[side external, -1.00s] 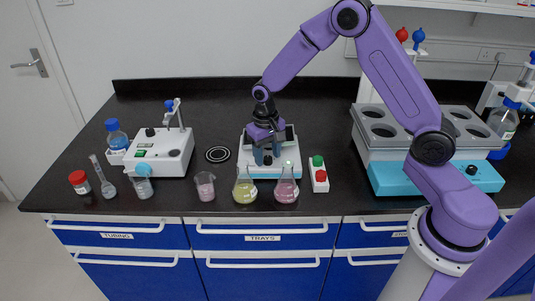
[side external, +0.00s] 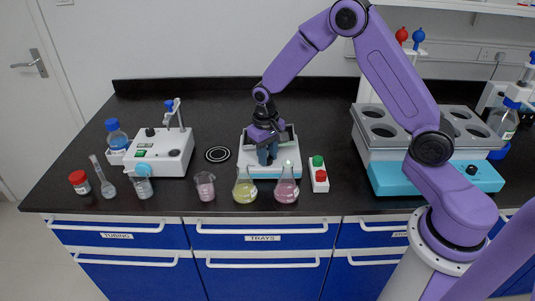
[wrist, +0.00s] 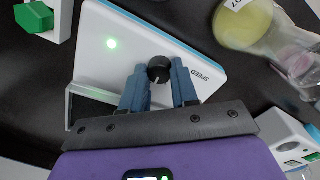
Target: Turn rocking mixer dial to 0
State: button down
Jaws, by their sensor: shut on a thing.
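The rocking mixer (side external: 246,149) is a white unit with a pale blue base edge on the black bench, under my gripper. In the wrist view its white panel (wrist: 110,65) has a lit green light and the word SPEED. A round black dial (wrist: 159,68) with a small white mark sits on the panel. My gripper (wrist: 158,72) has its blue fingers shut on the dial, one on each side. In the side view my gripper (side external: 267,160) points down and hides the dial. No number scale is readable.
Flasks with yellow (side external: 244,190) and pink (side external: 286,190) liquid stand in front of the mixer. A box with green and red buttons (side external: 319,178) is to its right, a beaker (side external: 205,187) to its left. A large grey rack (side external: 380,150) stands farther right.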

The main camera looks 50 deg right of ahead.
aim_at(270, 160)
jog(key=n, duration=0.8)
jog(key=shift+n, duration=0.3)
jog(key=n, duration=0.4)
jog(key=shift+n+t, duration=0.3)
jog(key=shift+n, duration=1.8)
jog(key=c, duration=0.9)
grip_release()
jog(key=shift+o, duration=0.2)
jog(key=shift+r, duration=0.1)
notch_tip(270, 160, up, 17)
jog(key=shift+s+r, duration=0.15)
jog(key=shift+s, duration=0.3)
jog(key=shift+a, duration=0.1)
